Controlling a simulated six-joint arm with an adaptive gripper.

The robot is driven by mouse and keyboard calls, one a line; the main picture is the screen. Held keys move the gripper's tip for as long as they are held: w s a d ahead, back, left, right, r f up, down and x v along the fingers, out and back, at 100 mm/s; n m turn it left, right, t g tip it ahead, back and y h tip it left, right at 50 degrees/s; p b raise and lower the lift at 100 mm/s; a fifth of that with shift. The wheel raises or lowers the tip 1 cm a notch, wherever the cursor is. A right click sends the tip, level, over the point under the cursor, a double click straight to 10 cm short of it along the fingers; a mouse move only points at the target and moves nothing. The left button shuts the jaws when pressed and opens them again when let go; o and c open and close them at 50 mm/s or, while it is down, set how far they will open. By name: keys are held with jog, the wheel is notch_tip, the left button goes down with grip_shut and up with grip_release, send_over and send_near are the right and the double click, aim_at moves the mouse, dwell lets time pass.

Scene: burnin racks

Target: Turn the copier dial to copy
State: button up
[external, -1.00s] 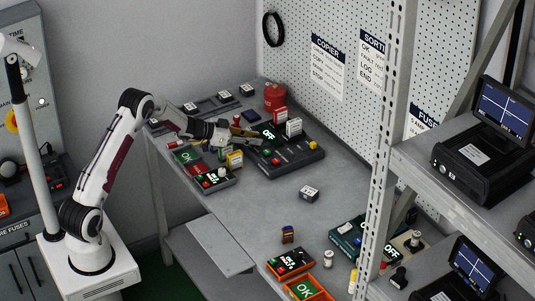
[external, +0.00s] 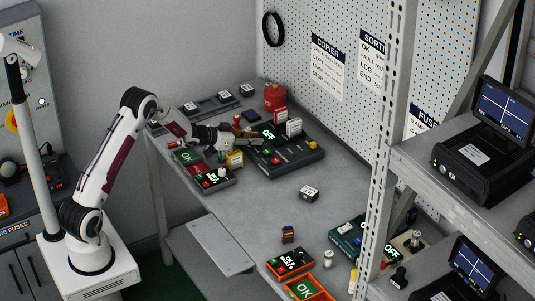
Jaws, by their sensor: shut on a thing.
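The copier (external: 312,158) is a dark box with a small lit screen, at the back of the grey bench beneath the pegboard. Its screen (external: 267,131) shows short lit text that looks like OK, though it is small. My gripper (external: 256,142) reaches in from the left, low over the copier's left part, just below the screen. Its fingers are closed on the copier dial, which they mostly hide. The dial's pointer and markings cannot be made out. A COPIER notice (external: 327,65) hangs on the pegboard.
A red canister (external: 275,97) and red and white blocks stand close behind the copier. The middle bench is mostly clear around a small white block (external: 309,193). A rack post (external: 388,150) stands at right.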

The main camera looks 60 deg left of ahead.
jog(key=shift+w+r+n+y, duration=0.1)
jog(key=shift+r+n+y, duration=0.05)
jog(key=shift+n+y, duration=0.4)
jog(key=o, duration=1.1)
jog(key=shift+s, duration=0.25)
jog(key=v, duration=1.1)
jog(key=shift+s, duration=0.25)
jog(key=shift+d+r, duration=0.1)
jog(key=shift+r, duration=0.05)
